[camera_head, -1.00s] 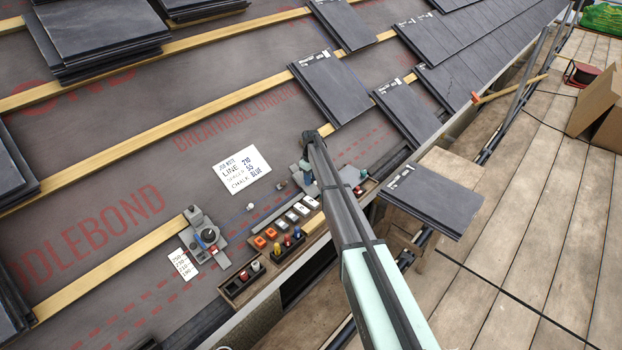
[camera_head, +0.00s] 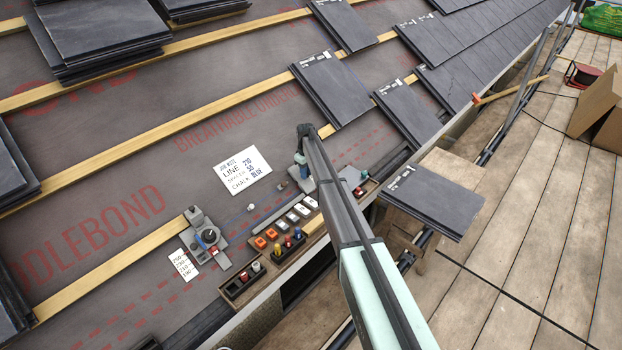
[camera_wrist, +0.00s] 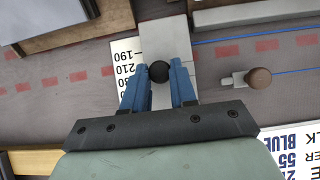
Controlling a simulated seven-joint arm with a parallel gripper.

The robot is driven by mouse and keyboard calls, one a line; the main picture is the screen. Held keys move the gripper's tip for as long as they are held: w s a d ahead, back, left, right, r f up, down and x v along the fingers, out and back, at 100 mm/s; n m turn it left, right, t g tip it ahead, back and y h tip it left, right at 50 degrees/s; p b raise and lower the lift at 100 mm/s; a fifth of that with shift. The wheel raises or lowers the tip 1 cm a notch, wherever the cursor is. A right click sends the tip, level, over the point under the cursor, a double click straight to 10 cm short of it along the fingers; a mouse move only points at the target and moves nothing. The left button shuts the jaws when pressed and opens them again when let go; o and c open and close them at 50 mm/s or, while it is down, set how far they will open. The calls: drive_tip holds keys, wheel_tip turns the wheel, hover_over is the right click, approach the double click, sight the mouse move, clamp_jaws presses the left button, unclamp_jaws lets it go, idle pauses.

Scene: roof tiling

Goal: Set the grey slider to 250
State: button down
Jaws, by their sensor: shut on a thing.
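In the wrist view, a grey slider (camera_wrist: 162,42) lies as a pale strip with a round black knob (camera_wrist: 158,72). The blue fingers of my gripper (camera_wrist: 158,82) stand on both sides of the knob and are shut on it. A white scale card (camera_wrist: 125,55) lies left of the strip; 190 and 210 are readable, and the lower figures are partly hidden by a finger. I cannot tell the exact setting. In the head view, my gripper (camera_head: 301,163) points down at the grey slider (camera_head: 303,185), which my arm partly hides.
A grey fixture (camera_head: 205,237) with another number card (camera_head: 183,264) stands left. Trays of coloured pieces (camera_head: 278,247) line the eave. Slates (camera_head: 330,90) lie above. A brown-topped peg (camera_wrist: 258,78) is beside my gripper.

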drive_tip(key=shift+w+a+r, duration=0.85)
drive_tip(key=shift+w, duration=0.05)
drive_tip(key=c, duration=0.9)
unclamp_jaws()
drive_tip(key=shift+s, duration=0.1)
wheel_tip(320, 180, up, 14)
drive_tip(key=shift+f, duration=0.15)
